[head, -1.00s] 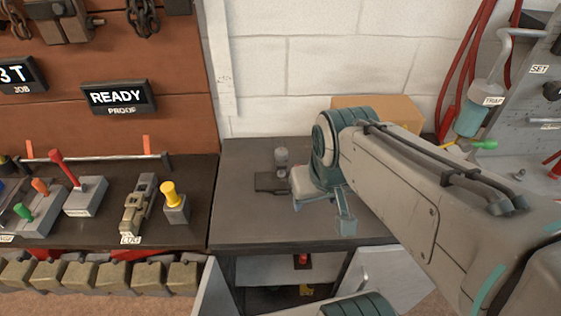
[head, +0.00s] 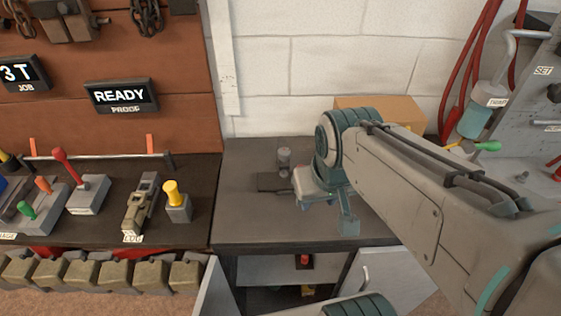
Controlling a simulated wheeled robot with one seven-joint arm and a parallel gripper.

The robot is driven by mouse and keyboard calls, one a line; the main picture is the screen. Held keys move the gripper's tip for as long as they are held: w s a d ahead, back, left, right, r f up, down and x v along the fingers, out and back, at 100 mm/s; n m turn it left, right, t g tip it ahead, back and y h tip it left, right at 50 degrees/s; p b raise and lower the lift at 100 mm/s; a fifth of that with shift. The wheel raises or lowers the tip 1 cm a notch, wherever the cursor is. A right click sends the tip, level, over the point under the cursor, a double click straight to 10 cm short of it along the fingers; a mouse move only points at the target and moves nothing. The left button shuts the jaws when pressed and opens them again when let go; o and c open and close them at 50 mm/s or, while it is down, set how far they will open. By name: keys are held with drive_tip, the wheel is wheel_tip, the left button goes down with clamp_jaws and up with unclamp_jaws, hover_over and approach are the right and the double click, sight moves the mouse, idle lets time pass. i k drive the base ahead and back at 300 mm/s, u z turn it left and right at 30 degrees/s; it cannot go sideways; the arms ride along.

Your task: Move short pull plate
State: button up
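A flat dark plate (head: 270,183) lies on the grey bench top, left of my wrist. It may be the short pull plate, but no label shows on it. A small grey cylindrical piece (head: 284,160) stands at its back edge; I cannot tell whether they are joined. My gripper (head: 322,203) is low over the bench, just right of the dark plate.
A cardboard box (head: 385,108) stands behind my arm. Left is a darker bench with levers, a LUG block (head: 141,202) and a yellow-topped piece (head: 175,200). An open cabinet (head: 290,270) is below. A grey pegboard with a TRAP canister (head: 478,113) is right. The bench's front left is clear.

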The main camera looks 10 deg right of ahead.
sight(266, 181)
drive_tip(key=k, duration=0.5)
drive_tip(key=u, duration=2.95)
drive_tip(key=k, duration=0.7)
drive_tip(key=z, duration=1.6)
drive_tip(key=i, duration=0.5)
